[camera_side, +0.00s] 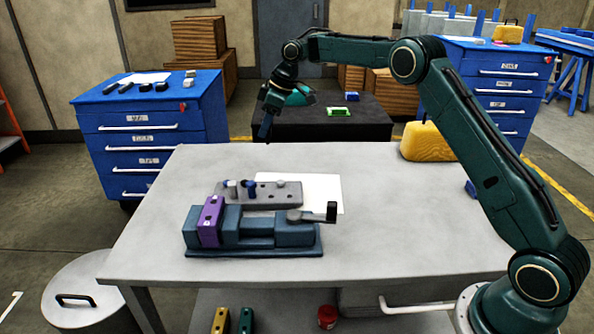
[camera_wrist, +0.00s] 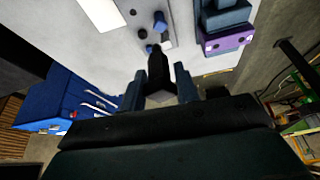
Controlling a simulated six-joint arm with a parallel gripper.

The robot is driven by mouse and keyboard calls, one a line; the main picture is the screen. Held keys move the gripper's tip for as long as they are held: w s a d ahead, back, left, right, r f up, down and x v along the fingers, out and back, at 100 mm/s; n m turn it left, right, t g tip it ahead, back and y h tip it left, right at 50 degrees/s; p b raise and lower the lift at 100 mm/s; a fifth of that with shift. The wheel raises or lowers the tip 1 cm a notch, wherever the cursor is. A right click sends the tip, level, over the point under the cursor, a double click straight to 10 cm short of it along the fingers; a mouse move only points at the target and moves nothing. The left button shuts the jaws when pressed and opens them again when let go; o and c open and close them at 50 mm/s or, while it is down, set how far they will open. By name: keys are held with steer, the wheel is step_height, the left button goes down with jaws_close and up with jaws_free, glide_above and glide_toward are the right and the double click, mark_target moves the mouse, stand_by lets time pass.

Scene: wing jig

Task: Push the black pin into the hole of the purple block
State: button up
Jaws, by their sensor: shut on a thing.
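The purple block (camera_side: 210,222) is clamped in the blue-grey vise (camera_side: 262,240) on the table, with holes in its faces. It also shows at the upper right of the wrist view (camera_wrist: 228,40). My gripper (camera_side: 270,106) is up above the far edge of the table, behind and to the right of the block and well clear of it. In the wrist view its two blue fingers are shut on the black pin (camera_wrist: 158,72), which sticks out beyond them. In the side view the pin is small and dark, hard to tell from the fingers.
A grey rack (camera_side: 262,198) with holes and several pegs stands behind the vise, beside a white sheet (camera_side: 322,188). A yellow case (camera_side: 428,142) stands at the table's far right. The table's right half is mostly clear.

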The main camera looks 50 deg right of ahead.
steer(key=s+a+f, duration=0.1)
steer(key=a, duration=1)
steer(key=s+a+f, duration=0.2)
steer(key=a, duration=0.9)
steer(key=shift+s+a, duration=0.2)
steer(key=shift+a, duration=0.15)
steer(key=shift+f, duration=0.1)
steer(key=shift+f, duration=3.05)
steer(key=shift+f, duration=0.2)
steer(key=shift+f, duration=0.35)
steer(key=shift+f, duration=0.35)
steer(key=shift+f, duration=0.35)
